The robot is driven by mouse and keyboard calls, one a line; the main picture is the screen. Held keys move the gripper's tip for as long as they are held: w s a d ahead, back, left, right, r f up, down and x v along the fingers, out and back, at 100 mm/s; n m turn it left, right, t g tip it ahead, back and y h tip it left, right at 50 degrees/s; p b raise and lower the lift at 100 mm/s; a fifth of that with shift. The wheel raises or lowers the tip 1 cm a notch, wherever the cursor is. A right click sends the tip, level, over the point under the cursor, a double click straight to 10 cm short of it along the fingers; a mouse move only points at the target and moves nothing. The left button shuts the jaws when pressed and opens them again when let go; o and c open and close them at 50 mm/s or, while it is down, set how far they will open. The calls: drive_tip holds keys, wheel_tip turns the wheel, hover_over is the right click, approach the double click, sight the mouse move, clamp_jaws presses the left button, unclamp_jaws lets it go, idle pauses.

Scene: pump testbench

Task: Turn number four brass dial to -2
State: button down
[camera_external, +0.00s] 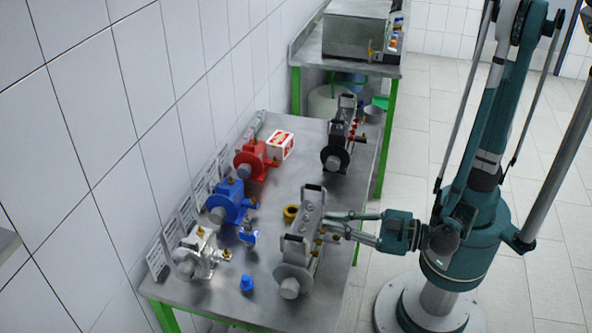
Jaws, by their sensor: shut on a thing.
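A long silver pump unit (309,220) with grey handles and a round flange stands at the front right of the steel table. Small brass dials (336,238) sit along its right side; their numbers and settings are too small to read. My gripper (329,224) reaches in from the right, level with the unit's side. Its slim fingers are closed at the row of dials and appear shut on one brass dial, which they mostly hide. I cannot tell which number that dial has.
Red (257,158), blue (229,201) and silver (200,253) pumps line the tiled wall. A black unit (342,142) stands behind.

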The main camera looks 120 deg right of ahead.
drive_tip(key=c, duration=2.7)
unclamp_jaws()
drive_tip(key=shift+a, duration=0.1)
drive_tip(key=shift+v, duration=5.9)
